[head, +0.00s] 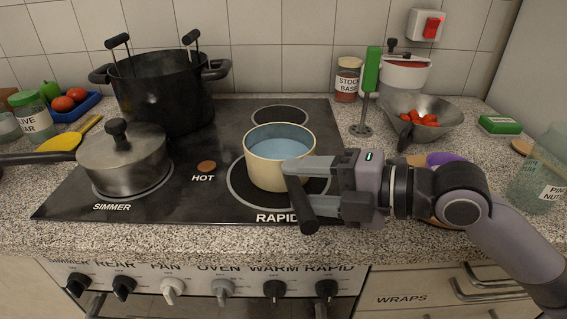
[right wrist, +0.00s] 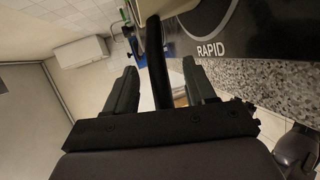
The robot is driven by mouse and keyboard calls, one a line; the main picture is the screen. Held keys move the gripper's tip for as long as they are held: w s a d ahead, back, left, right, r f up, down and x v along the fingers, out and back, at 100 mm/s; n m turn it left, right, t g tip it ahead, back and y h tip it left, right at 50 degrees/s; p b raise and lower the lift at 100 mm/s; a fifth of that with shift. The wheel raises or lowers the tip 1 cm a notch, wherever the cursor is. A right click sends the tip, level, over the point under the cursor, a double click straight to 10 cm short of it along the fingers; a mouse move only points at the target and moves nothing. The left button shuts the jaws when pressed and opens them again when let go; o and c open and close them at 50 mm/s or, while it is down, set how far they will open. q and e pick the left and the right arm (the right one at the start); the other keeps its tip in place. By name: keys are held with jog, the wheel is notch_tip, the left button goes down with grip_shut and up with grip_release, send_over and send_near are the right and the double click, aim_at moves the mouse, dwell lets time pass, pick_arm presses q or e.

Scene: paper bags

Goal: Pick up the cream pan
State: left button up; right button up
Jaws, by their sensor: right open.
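The cream pan (head: 266,168) stands upright on the burner marked RAPID, pale blue inside. Its black handle (head: 301,208) points toward the front edge of the hob. My right gripper (head: 300,184) comes in from the right at the handle and is open. In the right wrist view, the dark handle (right wrist: 158,62) lies between the two fingers of my right gripper (right wrist: 160,78), with gaps showing on both sides. Part of the handle is hidden behind a finger in the head view. My left gripper is not in view.
A lidded steel pan (head: 124,165) sits on SIMMER and a large black pot (head: 165,95) stands behind it.

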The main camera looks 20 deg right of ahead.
jog(key=shift+x, duration=0.95)
grip_shut()
jog(key=shift+r, duration=0.1)
jog(key=shift+r, duration=0.15)
